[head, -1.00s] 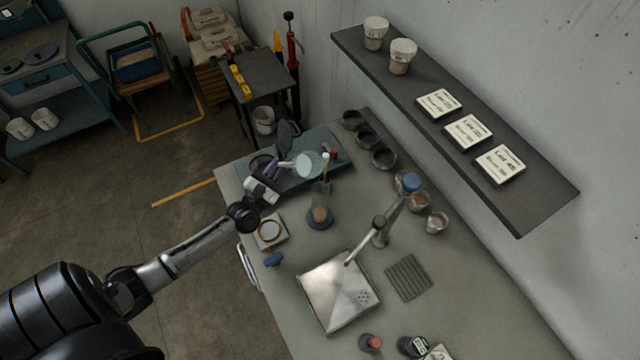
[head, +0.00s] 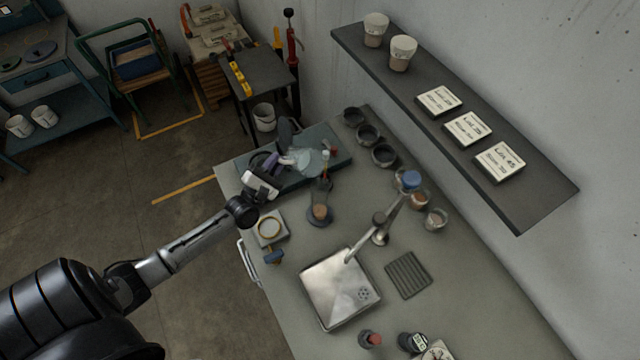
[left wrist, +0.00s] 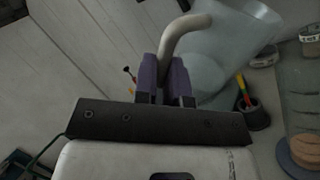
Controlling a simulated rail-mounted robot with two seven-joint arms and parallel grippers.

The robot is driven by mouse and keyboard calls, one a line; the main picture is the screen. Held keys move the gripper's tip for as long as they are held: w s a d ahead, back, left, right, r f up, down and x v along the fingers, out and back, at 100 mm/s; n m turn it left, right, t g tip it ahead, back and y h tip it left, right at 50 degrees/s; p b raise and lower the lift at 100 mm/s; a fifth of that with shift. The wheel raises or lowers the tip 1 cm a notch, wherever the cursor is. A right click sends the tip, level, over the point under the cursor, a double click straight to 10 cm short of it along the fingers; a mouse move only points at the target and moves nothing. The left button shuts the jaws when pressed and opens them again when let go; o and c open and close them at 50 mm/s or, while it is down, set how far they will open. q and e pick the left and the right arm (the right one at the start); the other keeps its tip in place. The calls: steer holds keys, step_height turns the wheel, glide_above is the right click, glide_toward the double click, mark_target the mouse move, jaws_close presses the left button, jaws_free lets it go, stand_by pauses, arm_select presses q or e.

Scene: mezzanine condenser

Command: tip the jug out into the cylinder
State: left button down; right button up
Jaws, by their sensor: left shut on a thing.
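My left gripper (head: 275,168) is shut on the handle of the clear jug (head: 309,160), above the bench's far left part. In the left wrist view the purple fingers (left wrist: 165,82) close around the pale curved handle, and the jug's translucent body (left wrist: 228,45) is beside them. The jug is tilted with its mouth side toward the cylinder. The clear cylinder (head: 320,210) stands upright on a round blue base, with brown matter low inside. The jug is close to the cylinder's top; I cannot tell whether they touch or anything flows. My right gripper is out of view.
A steel sink (head: 338,290) with a tap (head: 380,232) lies nearer on the bench. Several dark cups (head: 367,135) and small jars (head: 418,199) line the wall side. A wall shelf (head: 470,150) overhangs at right. A small square scale (head: 269,229) sits left of the cylinder.

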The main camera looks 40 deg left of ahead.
mark_target(281, 162)
arm_select(q)
steer(key=shift+r+m, duration=0.25)
steer(key=shift+m, duration=0.15)
steer(key=shift+d+r+m+t+h, duration=0.2)
steer(key=shift+r+m+h, duration=0.2)
steer(key=shift+m, duration=0.3)
steer(key=shift+d+r+m+t+h, duration=0.1)
steer(key=shift+r+m+t+h, duration=0.1)
steer(key=shift+r+m+h, duration=0.35)
steer(key=shift+d+f+m, duration=0.1)
steer(key=shift+f+m, duration=0.1)
steer(key=shift+m, duration=0.35)
steer(key=shift+s+d+f+m+t+h+b, duration=0.1)
steer(key=shift+d+m+t+h+b, duration=0.15)
steer(key=shift+m+h+b, duration=0.55)
steer(key=shift+s+d+r+m+h+p, duration=0.1)
steer(key=shift+d+r+m+h+p, duration=0.2)
steer(key=shift+m, duration=0.5)
steer(key=shift+d+r+m+h, duration=0.35)
steer(key=shift+m+h, duration=0.1)
steer(key=shift+m, duration=0.25)
steer(key=shift+d, duration=0.1)
stand_by(0.4)
steer(key=shift+s+d+r+m+h, duration=0.1)
steer(key=shift+d+r+m+h, duration=0.1)
steer(key=shift+m+h, duration=0.5)
steer(key=shift+d+r+m, duration=0.1)
steer(key=shift+r+m, duration=0.1)
steer(key=shift+m, duration=0.4)
stand_by(0.6)
